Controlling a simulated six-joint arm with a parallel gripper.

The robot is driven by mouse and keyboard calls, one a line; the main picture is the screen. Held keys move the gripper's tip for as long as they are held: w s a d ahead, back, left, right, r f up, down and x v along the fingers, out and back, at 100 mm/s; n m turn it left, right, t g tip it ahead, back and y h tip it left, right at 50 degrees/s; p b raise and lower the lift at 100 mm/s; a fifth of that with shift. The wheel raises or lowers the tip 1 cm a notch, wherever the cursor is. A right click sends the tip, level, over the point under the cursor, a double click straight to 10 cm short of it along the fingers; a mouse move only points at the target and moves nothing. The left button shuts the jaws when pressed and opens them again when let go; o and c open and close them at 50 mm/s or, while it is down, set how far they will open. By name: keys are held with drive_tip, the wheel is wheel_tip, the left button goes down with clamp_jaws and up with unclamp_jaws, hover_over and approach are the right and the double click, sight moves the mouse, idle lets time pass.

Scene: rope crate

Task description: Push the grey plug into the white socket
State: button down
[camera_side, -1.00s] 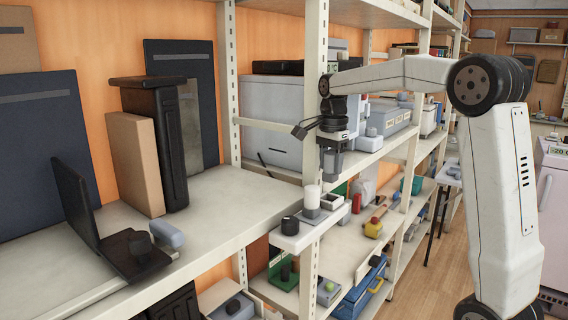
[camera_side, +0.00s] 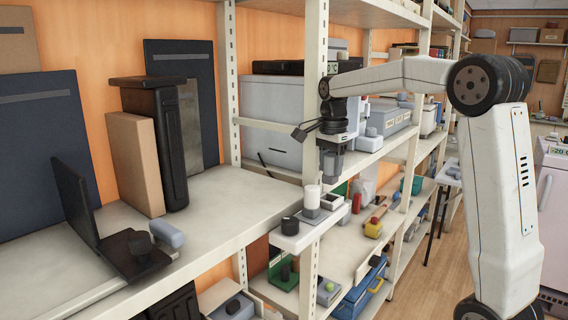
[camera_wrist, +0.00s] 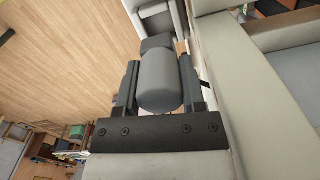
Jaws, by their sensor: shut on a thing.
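My gripper (camera_side: 330,172) hangs pointing down above a small ledge in the side view. In the wrist view its two fingers (camera_wrist: 158,88) are shut on the sides of the grey plug (camera_wrist: 158,78), a rounded grey body with a darker, narrower end pointing away from the camera. A gap between plug and cylinder cannot be judged from these views. The plug is hard to tell from the fingers in the side view.
A wide shelf (camera_side: 225,205) at left bears a dark open device (camera_side: 133,255).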

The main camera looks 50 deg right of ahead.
drive_tip(key=shift+f, duration=0.2)
drive_tip(key=shift+f, duration=1.1)
drive_tip(key=shift+f, duration=1.7)
idle(2.2)
drive_tip(key=shift+c, duration=0.5)
unclamp_jaws()
drive_tip(key=shift+r, duration=0.1)
drive_tip(key=shift+r, duration=3.9)
drive_tip(key=shift+f, duration=0.1)
